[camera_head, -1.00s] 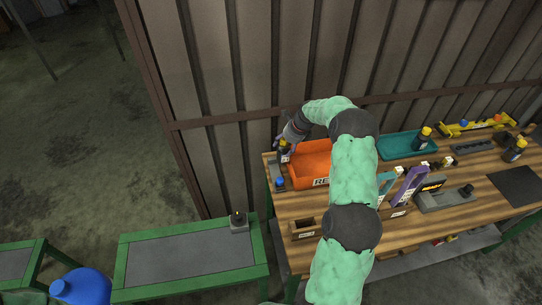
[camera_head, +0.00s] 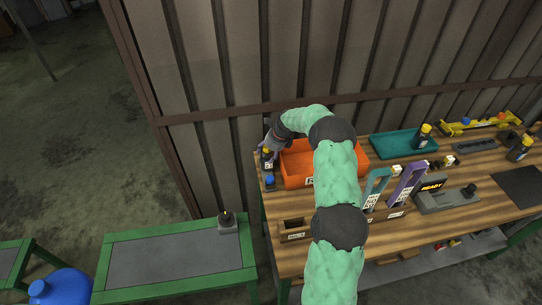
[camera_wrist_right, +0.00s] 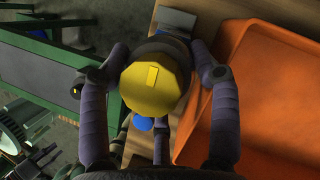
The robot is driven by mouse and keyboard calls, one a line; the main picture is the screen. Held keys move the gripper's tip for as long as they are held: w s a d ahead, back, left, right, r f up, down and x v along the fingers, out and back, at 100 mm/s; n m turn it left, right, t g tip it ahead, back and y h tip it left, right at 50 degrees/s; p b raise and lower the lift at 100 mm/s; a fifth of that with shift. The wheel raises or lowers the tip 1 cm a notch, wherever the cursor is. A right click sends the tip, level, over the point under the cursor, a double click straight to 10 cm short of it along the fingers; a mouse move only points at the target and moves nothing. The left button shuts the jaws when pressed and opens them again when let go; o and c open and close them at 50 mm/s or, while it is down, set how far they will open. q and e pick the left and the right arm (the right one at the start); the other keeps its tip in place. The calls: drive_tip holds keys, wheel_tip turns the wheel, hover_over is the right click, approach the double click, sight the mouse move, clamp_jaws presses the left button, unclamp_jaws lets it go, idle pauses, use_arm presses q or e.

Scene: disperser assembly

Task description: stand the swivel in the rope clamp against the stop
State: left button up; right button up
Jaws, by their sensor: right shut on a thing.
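My right gripper (camera_head: 269,147) is at the far left corner of the wooden bench, left of the orange bin. It is shut on a dark bottle-like part with a yellow cap (camera_head: 266,155). The yellow faceted cap (camera_wrist_right: 154,84) fills the space between the fingers in the wrist view and hides what is beneath it. A blue-capped part (camera_head: 270,182) stands just in front of it on the bench. I cannot tell which thing is the swivel. On the green table a grey block (camera_head: 228,228) carries a small dark upright part (camera_head: 226,216); I cannot tell whether it is the rope clamp. My left gripper is out of view.
The orange bin (camera_head: 297,180) stands close beside the right gripper. Teal (camera_head: 376,188) and purple (camera_head: 407,184) upright holders, a grey "READY" device (camera_head: 446,199) and a teal tray (camera_head: 390,148) stand farther right. The green-framed table (camera_head: 175,265) is mostly clear.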

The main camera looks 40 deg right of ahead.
drive_tip(key=shift+w+a+r, duration=0.1)
drive_tip(key=shift+w+r, duration=0.05)
drive_tip(key=shift+w, duration=0.05)
drive_tip(key=o, duration=1.7)
drive_tip(key=shift+w+a, duration=0.2)
drive_tip(key=shift+a, duration=0.15)
drive_tip(key=shift+s+d, duration=0.2)
drive_tip(key=p+v, duration=0.1)
drive_tip(key=v, duration=1)
drive_tip(key=shift+s+r, duration=0.1)
drive_tip(key=shift+r, duration=0.3)
